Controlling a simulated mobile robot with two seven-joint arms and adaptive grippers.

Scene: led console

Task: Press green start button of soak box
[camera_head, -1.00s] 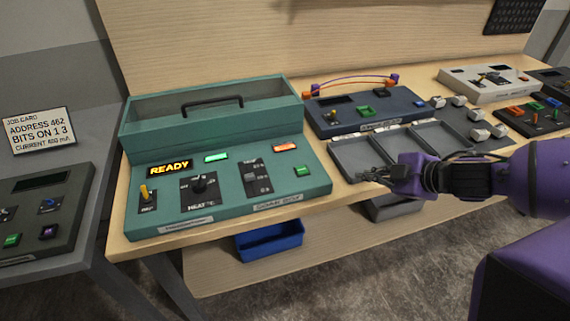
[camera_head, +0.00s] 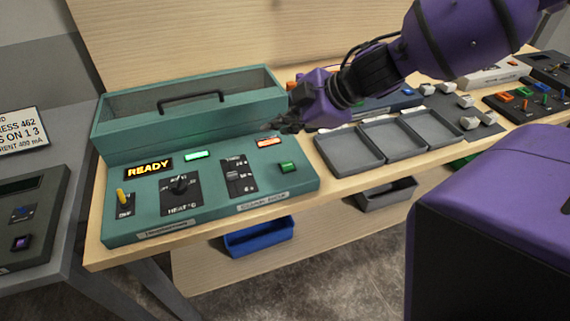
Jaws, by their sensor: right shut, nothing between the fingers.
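The soak box is the teal console (camera_head: 215,212) on the wooden bench. Its display (camera_head: 148,168) reads READY. A green button (camera_head: 288,167) sits at the right of its sloped panel. A lit green lamp (camera_head: 196,155) and a lit orange lamp (camera_head: 269,142) are above. The panel also has a yellow-tipped switch (camera_head: 123,198), a heat knob (camera_head: 180,186) and a slider (camera_head: 239,177). My right gripper (camera_head: 274,127) is shut and empty, above the box's right side, up and left of the green button and apart from it. My left gripper is out of view.
Grey trays (camera_head: 385,138) lie right of the soak box. My right arm partly hides a dark blue console (camera_head: 400,98) behind them. A blue bin (camera_head: 258,237) is below the bench edge.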

